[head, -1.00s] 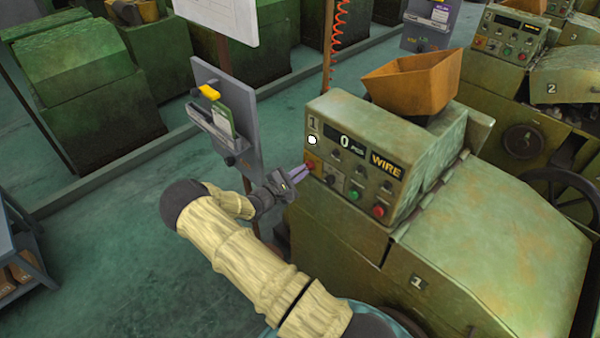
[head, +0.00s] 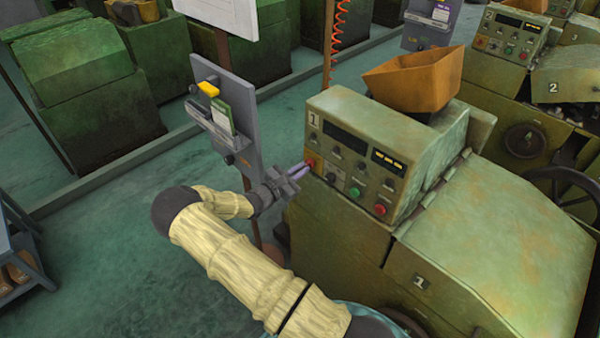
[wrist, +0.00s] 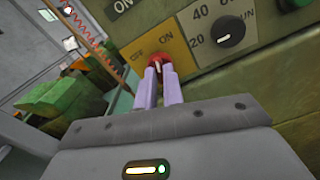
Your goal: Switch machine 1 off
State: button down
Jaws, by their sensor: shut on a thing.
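Machine 1 (head: 335,115) is a worn green machine with a sloped control panel; its count display (head: 345,138) is dark. A red switch knob (head: 311,163) sits on a yellow plate at the panel's lower left. In the wrist view the knob (wrist: 157,61) sits below the words OFF and ON on the yellow plate (wrist: 172,38). My gripper (head: 304,169) is at this knob, its two pale purple fingers (wrist: 158,76) shut on it. The fingers hide part of the knob, so its exact pointing is hard to tell.
A black dial (wrist: 224,40), a green button (head: 355,192) and a red button (head: 380,209) are close by on the panel. A grey board (head: 222,120) on a post stands left of my gripper. An orange hopper (head: 412,80) tops the machine. Machine 2 (head: 505,50) stands behind.

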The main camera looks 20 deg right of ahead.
jog(key=n, duration=1.2)
jog(key=shift+w, duration=0.1)
jog(key=shift+n, duration=0.3)
jog(key=c, duration=1.5)
grip_release()
jog(key=b+v, duration=0.6)
jog(key=v, duration=1.1)
jog(key=shift+a, duration=0.25)
